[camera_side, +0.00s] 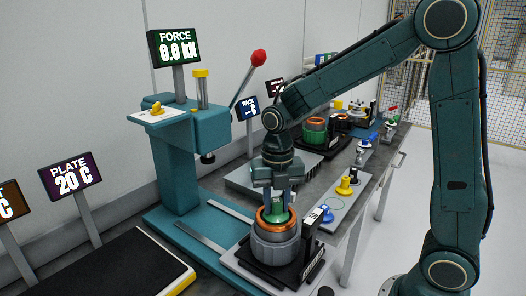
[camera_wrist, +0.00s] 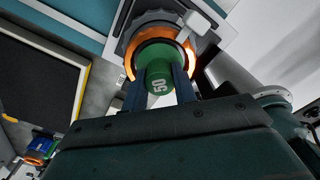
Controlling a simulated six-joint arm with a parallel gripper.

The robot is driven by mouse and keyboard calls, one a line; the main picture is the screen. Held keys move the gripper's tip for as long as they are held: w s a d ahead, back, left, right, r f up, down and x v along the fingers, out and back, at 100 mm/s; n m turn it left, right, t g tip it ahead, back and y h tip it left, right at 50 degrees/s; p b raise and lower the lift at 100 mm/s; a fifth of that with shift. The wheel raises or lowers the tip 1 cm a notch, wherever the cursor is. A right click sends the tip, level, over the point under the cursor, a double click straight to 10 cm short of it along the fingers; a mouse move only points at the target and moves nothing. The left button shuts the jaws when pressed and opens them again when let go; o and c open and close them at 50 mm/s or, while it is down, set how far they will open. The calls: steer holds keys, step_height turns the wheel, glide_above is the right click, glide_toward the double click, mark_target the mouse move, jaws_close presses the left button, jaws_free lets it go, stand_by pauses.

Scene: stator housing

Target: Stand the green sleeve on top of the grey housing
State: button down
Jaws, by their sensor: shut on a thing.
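The grey housing (camera_side: 275,250) stands on a black base at the front of the bench, with an orange-copper ring (camera_side: 262,222) at its top. The green sleeve (camera_side: 276,209) is upright at the ring's opening. In the wrist view the sleeve (camera_wrist: 161,75) shows a white "50" and lies between the two fingers, with the glowing orange ring (camera_wrist: 131,60) around its far end. My gripper (camera_side: 277,200) is shut on the sleeve, directly above the housing. Whether the sleeve's lower end touches the housing is hidden by the ring and fingers.
A teal press (camera_side: 178,150) with a FORCE display reading 0.0 kN stands left of the housing. A black plate (camera_side: 125,270) lies front left. A black upright block (camera_side: 310,232) stands close right of the housing. A pale strip (camera_side: 345,205) with small coloured parts lies farther right.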

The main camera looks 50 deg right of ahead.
mark_target(277, 200)
steer(key=shift+f, duration=0.15)
steer(key=c, duration=1.1)
jaws_free()
step_height(277, 200, up, 12)
steer(key=shift+r, duration=0.2)
